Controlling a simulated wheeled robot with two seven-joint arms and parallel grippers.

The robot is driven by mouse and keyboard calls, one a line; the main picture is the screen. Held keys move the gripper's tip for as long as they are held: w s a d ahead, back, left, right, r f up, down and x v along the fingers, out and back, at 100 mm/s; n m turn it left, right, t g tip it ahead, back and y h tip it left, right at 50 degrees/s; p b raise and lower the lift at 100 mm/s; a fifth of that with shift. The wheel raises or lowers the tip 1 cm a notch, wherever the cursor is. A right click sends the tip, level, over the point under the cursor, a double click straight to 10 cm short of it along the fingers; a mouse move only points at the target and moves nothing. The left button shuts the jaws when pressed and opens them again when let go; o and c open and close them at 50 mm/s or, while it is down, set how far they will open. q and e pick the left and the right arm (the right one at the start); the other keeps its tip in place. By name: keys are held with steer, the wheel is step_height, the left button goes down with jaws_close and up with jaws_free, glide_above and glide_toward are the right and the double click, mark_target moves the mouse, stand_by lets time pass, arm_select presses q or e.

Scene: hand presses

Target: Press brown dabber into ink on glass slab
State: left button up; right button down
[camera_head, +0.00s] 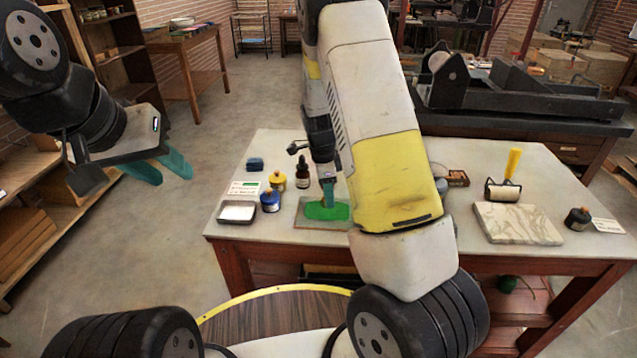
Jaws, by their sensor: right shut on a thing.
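The glass slab (306,220) lies on the pale table, with a broad patch of green ink (313,211) on it. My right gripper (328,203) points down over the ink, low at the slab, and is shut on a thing. That thing is almost wholly hidden by the fingers; it is most likely the brown dabber, but I cannot make out its colour or whether it touches the ink. My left gripper (172,178) is in the air left of the table, its teal fingers apart and empty.
A yellow-handled roller (504,188), a marbled stone slab (517,223) and a dark jar (577,219) are at the right. My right arm hides the table's middle.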

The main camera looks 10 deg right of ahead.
steer(key=shift+r, duration=2.45)
